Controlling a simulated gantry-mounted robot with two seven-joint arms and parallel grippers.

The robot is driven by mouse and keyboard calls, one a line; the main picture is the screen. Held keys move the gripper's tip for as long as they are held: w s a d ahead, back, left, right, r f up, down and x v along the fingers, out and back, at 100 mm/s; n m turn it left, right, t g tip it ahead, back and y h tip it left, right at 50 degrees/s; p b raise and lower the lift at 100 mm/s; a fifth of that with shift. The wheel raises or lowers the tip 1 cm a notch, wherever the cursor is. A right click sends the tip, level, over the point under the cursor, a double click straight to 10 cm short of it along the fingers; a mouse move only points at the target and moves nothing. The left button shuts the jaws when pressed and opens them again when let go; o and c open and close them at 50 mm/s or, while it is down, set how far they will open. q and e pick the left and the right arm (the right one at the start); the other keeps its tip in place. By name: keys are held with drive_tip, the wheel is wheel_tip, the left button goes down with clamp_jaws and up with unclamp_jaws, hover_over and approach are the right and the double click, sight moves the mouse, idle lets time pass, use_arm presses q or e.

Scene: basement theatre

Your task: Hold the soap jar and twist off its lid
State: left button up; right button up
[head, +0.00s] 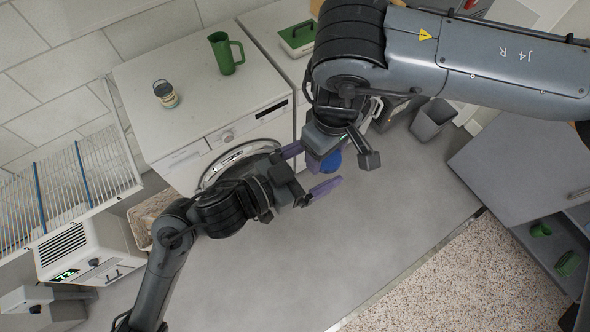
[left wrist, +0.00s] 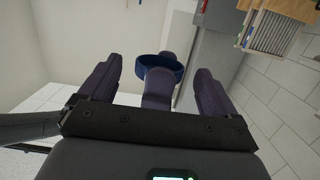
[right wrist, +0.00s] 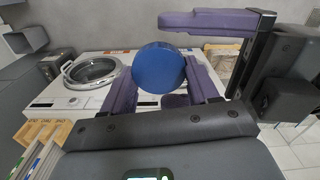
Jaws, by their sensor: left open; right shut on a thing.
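A blue round thing (head: 334,160) is held in the air in front of the washing machine. It shows as a flat blue disc in the right wrist view (right wrist: 158,68) and as a blue band in the left wrist view (left wrist: 160,66). My right gripper (head: 322,158) is shut on it, one purple finger on each side. My left gripper (head: 308,168) is open, its fingers spread on either side of the right fingertips and the blue thing. I see no clear contact between them. Whether the blue thing is the whole soap jar or only its lid cannot be told.
A wire rack (head: 65,190) is at left. The grey floor (head: 330,255) below is clear.

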use_arm(q)
drive_tip(key=shift+x, duration=1.25)
drive_tip(key=shift+c, duration=0.5)
drive_tip(key=c, duration=1)
use_arm(e)
drive_tip(key=o, duration=1.2)
drive_tip(key=shift+o, duration=0.2)
drive_tip(key=shift+r, duration=0.15)
